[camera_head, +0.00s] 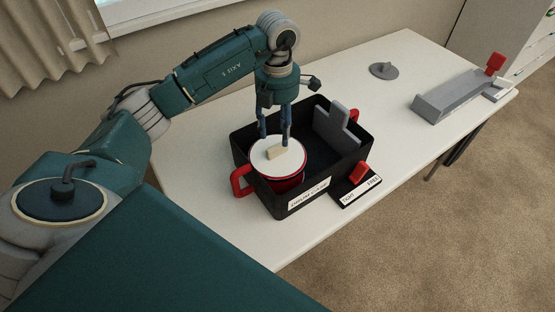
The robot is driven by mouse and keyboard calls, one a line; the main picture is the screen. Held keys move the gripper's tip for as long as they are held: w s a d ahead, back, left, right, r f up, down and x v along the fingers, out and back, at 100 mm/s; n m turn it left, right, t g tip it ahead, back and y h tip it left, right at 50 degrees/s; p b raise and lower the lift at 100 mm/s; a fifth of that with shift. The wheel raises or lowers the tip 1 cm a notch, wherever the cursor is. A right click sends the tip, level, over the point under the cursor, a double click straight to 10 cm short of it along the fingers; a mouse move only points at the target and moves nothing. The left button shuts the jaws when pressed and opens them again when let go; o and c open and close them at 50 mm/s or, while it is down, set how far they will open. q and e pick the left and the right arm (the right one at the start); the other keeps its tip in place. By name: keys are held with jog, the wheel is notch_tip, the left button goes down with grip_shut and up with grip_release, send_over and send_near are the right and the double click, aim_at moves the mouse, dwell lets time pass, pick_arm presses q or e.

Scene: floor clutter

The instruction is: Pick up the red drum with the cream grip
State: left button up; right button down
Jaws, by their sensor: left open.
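The red drum (287,184) with a white top sits in the left part of a black crate (297,199) on the table. Its cream grip (277,153) is a small block on top of the drum. My left gripper (274,140) points down over the drum, fingers open, just above and behind the grip. I cannot tell whether the fingers straddle the grip. The lower part of the drum is hidden by the crate wall. My right gripper is not in view.
The crate has red handles (240,181) and a grey upright piece (336,127) inside. A black plate with a red lever (359,173) lies in front. A grey disc (383,70) and a grey channel (455,98) stand farther right. The table (210,205) is clear left of the crate.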

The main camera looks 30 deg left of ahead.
aim_at(276, 146)
pick_arm(q)
jog(key=shift+f, duration=0.9)
notch_tip(276, 146, down, 5)
jog(key=shift+a+f+p, duration=0.15)
jog(key=shift+p, duration=1.1)
grip_shut()
